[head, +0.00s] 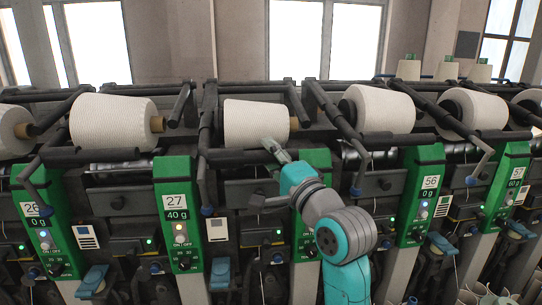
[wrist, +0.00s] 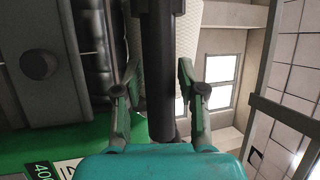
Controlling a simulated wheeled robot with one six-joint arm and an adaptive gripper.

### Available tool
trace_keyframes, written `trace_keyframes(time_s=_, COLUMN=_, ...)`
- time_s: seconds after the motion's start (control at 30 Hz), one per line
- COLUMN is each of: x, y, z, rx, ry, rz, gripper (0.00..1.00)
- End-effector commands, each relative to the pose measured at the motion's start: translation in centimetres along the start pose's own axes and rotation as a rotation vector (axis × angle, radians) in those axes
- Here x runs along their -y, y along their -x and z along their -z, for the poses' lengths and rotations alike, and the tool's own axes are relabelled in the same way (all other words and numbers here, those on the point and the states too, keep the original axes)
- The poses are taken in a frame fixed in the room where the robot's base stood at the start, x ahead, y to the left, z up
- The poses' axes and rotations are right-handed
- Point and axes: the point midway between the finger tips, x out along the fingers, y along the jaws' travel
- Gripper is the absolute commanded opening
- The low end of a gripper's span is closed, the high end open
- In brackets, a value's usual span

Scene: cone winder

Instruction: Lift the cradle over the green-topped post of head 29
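My gripper (head: 272,148) is at the lower right of a white cone (head: 250,122) in the head view. In the wrist view its two fingers (wrist: 160,75) are apart, one on each side of a dark bar (wrist: 158,60), seemingly part of the cradle. I see gaps beside the bar and no clear grip on it. A dark cradle arm (head: 298,104) stands at the cone's right end. The green-topped post (head: 318,158) below is largely covered by my arm, its number hidden. No label reading 29 is legible.
Posts labelled 27 (head: 174,208) and 56 (head: 417,205) stand left and right of my arm. Neighbouring cones (head: 112,122) (head: 382,108) sit on the same long machine, with dark cradle arms and bent levers between them. Windows are behind; open space shows at the wrist view's right.

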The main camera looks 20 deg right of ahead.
Motion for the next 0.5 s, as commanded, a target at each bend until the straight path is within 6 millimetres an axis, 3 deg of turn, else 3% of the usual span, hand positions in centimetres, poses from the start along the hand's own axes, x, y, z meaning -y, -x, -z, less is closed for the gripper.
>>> trace_keyframes(time_s=0.03, x=0.0, y=0.0, z=0.0, rx=0.0, ry=0.0, rz=0.0, gripper=0.2)
trace_keyframes(time_s=0.1, x=0.0, y=0.0, z=0.0, rx=0.0, ry=0.0, rz=0.0, gripper=0.03)
trace_keyframes(time_s=0.13, x=0.0, y=0.0, z=0.0, rx=0.0, ry=0.0, rz=0.0, gripper=0.0)
trace_keyframes(time_s=0.37, x=0.1, y=0.0, z=0.0, rx=0.0, ry=0.0, rz=0.0, gripper=0.0)
trace_keyframes(time_s=0.5, x=1.8, y=-0.2, z=0.1, rx=0.001, ry=0.001, rz=0.005, gripper=0.0)
